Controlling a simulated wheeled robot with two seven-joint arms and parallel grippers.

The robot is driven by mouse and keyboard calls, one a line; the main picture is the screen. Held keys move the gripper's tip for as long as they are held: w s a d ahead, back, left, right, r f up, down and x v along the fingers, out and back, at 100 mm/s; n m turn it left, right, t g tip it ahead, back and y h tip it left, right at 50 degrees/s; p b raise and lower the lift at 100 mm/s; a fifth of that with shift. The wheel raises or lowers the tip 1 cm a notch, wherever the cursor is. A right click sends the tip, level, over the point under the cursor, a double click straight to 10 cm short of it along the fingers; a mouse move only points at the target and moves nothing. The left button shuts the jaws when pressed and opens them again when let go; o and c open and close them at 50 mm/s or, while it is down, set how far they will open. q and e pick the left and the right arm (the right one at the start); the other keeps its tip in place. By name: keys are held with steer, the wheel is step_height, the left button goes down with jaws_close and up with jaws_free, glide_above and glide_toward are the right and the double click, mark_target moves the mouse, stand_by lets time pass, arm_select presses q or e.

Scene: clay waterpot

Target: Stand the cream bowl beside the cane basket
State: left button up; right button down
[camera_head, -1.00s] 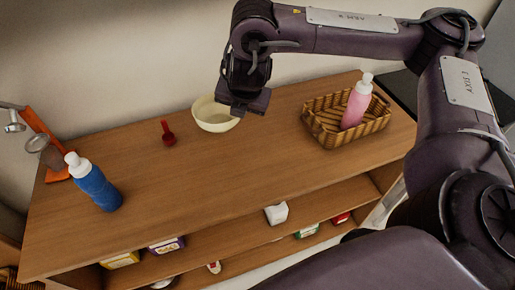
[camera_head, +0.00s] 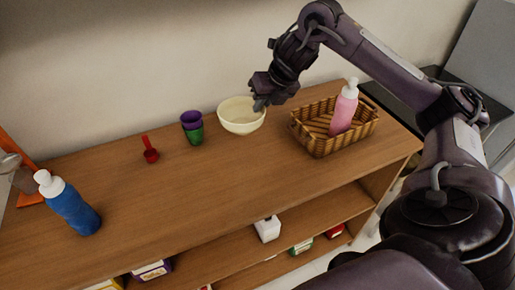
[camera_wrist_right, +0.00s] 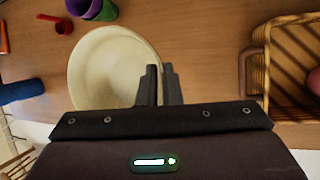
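The cream bowl (camera_head: 240,118) is upright, just left of the cane basket (camera_head: 335,146) with a gap between them. The basket is at the right end of the wooden shelf top. My right gripper (camera_head: 260,102) is at the bowl's right rim. In the right wrist view its two fingers (camera_wrist_right: 160,86) are close together with the rim of the bowl (camera_wrist_right: 105,68) between them. The basket's edge (camera_wrist_right: 262,72) shows to the right there. I cannot tell whether the bowl touches the wood. My left gripper is not in view.
A pink-bodied bottle (camera_head: 344,108) stands in the basket. Purple and green cups (camera_head: 192,127) are left of the bowl, then a red scoop (camera_head: 150,152) and a blue bottle (camera_head: 72,205). The wood in front of the bowl is clear. A wall is behind.

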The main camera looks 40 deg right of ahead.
steer(key=shift+f+b, duration=1.6)
steer(key=shift+f, duration=5.2)
steer(key=shift+f, duration=0.1)
steer(key=c, duration=1.6)
jaws_free()
